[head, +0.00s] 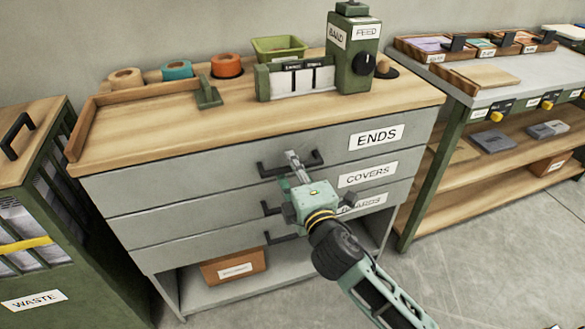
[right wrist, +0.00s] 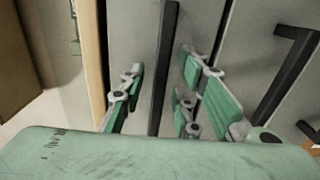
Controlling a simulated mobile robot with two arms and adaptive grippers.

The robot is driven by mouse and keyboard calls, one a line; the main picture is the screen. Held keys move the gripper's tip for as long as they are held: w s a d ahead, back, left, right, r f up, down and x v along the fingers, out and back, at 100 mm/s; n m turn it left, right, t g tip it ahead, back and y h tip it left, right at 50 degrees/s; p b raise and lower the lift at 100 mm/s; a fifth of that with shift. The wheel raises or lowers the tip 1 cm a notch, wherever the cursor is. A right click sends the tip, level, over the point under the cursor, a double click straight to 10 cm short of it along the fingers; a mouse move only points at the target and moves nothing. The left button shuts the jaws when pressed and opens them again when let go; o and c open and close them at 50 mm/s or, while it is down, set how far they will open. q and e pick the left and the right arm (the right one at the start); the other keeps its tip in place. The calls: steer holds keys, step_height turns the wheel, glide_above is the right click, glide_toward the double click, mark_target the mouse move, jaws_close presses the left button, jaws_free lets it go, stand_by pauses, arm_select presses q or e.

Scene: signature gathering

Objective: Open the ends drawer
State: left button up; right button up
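The ends drawer (head: 230,155) is the top grey drawer of the cabinet, marked with a white ENDS label. Its front looks flush with the cabinet, so it appears closed. Its dark bar handle (head: 312,162) shows at the middle of the front. My right gripper (head: 293,160) is at this handle, reaching in from the lower right. In the right wrist view the handle bar (right wrist: 166,60) runs between the spread green-padded fingers. A gap shows on both sides of the bar, so the gripper is open around it. My left gripper is not in view.
The covers drawer (head: 200,206) and a third drawer (head: 190,245) sit below, each with a handle. Tape rolls and a green banding device (head: 352,60) stand on top. A waste bin (head: 50,270) is left, a shelved bench (head: 500,95) right. Floor is clear at lower right.

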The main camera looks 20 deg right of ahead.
steer(key=shift+c, duration=0.2)
jaws_close()
stand_by(0.5)
